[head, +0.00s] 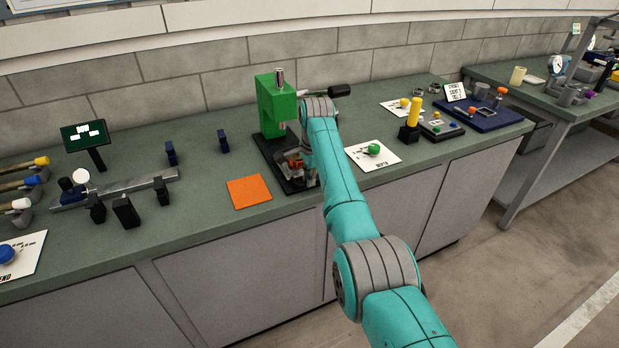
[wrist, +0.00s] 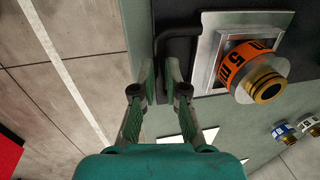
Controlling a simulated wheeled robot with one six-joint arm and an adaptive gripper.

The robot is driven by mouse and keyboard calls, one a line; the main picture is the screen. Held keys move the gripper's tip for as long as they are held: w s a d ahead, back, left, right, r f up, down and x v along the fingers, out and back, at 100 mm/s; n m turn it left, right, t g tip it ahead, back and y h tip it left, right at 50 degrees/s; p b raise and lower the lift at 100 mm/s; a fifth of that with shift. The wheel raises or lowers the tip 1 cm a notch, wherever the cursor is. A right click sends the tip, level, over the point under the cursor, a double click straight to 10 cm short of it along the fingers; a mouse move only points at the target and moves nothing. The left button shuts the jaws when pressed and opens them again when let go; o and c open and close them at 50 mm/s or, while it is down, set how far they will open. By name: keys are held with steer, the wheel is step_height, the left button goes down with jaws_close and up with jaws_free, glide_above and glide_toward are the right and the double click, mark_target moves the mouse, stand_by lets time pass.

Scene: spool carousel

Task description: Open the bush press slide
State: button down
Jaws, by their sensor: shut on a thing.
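The green bush press (head: 274,105) stands on its dark base at the back of the bench in the head view. In the wrist view its slide has a silver plate (wrist: 207,50) bearing a part with an orange numbered band (wrist: 237,62) and a brass-coloured bush (wrist: 266,86). A dark bent handle (wrist: 178,22) runs from the slide's side. My gripper (wrist: 163,70) is shut on this handle, with one finger on each side of it. In the head view my arm hides most of the gripper and part of the press base.
An orange mat (head: 249,192) lies left of the press base. A white card with a green knob (head: 373,150) lies to the right. A yellow-handled tool (head: 413,113) stands farther right. Black blocks and a grey rail (head: 140,187) are at left. The bench's front strip is mostly clear.

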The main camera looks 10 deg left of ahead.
steer(key=c, duration=1.2)
jaws_free()
step_height(320, 180, up, 12)
steer(key=s+d, duration=0.1)
steer(key=shift+s, duration=0.35)
steer(key=shift+d+f, duration=0.1)
